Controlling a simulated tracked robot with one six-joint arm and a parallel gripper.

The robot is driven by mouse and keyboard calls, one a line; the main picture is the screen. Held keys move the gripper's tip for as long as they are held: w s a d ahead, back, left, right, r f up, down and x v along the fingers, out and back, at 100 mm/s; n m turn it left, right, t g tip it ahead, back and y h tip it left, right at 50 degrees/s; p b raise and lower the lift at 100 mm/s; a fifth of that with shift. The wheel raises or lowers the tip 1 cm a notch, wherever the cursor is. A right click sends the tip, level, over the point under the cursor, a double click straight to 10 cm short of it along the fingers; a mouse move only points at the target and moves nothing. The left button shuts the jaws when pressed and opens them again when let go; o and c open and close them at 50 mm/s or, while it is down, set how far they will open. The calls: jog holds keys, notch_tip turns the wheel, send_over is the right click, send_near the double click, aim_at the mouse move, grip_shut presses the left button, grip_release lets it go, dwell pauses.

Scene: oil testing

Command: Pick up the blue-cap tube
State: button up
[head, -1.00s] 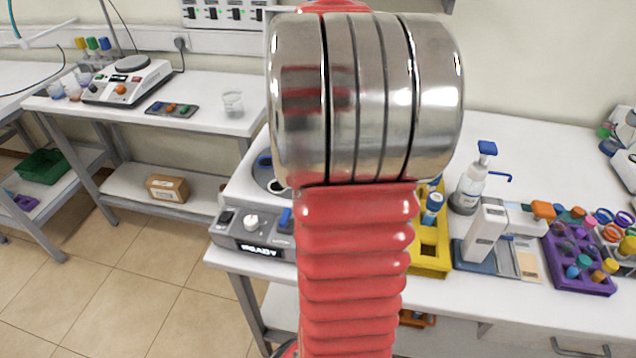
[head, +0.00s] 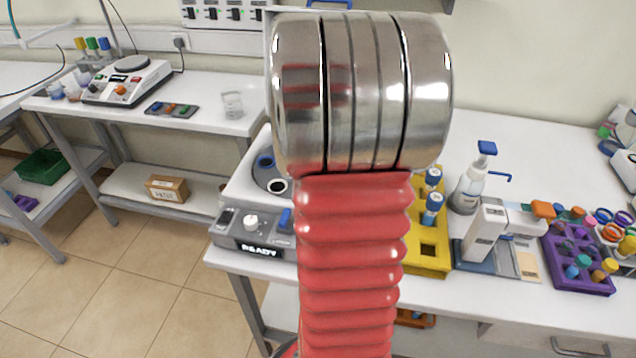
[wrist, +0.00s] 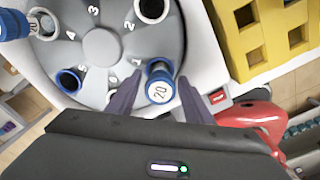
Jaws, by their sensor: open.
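In the wrist view, a blue-cap tube (wrist: 160,88) with a white top marked 20 stands at the numbered grey rotor (wrist: 100,45) of the centrifuge. My gripper (wrist: 159,79) is open, with one purple finger on each side of this tube; I cannot tell whether they touch it. Another blue-cap tube (wrist: 12,25) shows at the upper left. In the head view, my arm hides the gripper and part of the centrifuge (head: 240,225). Two blue-cap tubes (head: 432,203) stand in the yellow rack (head: 428,262).
The rotor has a blue-ringed hole (wrist: 68,80) and a white-ringed hole (wrist: 150,8). Right of the yellow rack are a pump bottle (head: 470,188), a white device (head: 487,232) and a purple rack (head: 580,275) of coloured-cap tubes.

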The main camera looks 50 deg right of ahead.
jog(key=shift+c, duration=0.6)
jog(key=c, duration=0.9)
notch_tip(320, 180, up, 10)
jog(key=shift+r, duration=0.1)
dwell(0.5)
